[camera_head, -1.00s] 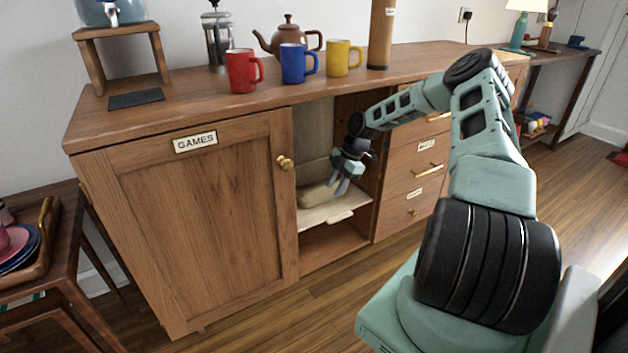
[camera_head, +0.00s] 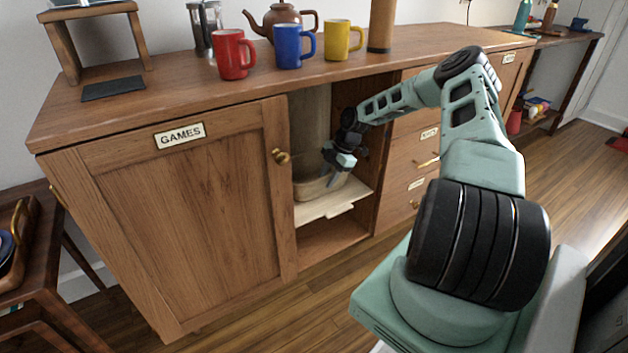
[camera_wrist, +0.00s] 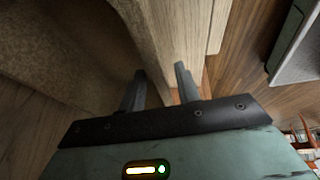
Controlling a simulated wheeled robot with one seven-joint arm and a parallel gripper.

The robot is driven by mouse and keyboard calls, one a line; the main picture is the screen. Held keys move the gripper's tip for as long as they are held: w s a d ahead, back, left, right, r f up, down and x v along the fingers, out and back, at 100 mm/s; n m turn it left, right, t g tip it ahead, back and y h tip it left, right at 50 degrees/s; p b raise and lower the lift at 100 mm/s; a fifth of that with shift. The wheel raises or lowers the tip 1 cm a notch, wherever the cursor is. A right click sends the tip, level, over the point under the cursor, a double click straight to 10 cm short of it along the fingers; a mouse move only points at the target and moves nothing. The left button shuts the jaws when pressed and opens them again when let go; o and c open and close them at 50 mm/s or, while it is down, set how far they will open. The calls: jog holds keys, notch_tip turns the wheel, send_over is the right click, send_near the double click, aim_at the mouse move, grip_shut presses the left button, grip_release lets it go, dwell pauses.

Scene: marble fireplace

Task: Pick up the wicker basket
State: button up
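The wicker basket (camera_head: 312,188) is a pale, rounded basket on the shelf inside the open cabinet compartment. My gripper (camera_head: 334,162) is inside that compartment, pointing down at the basket's right side, and hides part of its rim. In the wrist view, the fingers (camera_wrist: 160,72) are apart. A pale brown curved edge, which looks like the basket's wall (camera_wrist: 118,45), runs down toward the gap between them. I cannot tell whether either finger touches it.
The shelf (camera_head: 330,203) sticks out slightly under the basket. The games door (camera_head: 190,220) stands left of the opening and drawers (camera_head: 412,160) stand right. The countertop (camera_head: 180,88) is above, with red (camera_head: 232,54), blue (camera_head: 290,50) and yellow (camera_head: 338,40) mugs.

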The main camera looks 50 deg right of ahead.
aim_at(318, 195)
jog(key=x, duration=0.3)
jog(key=shift+f+b, duration=0.2)
jog(key=shift+b, duration=0.15)
jog(key=shift+r, duration=0.1)
grip_shut()
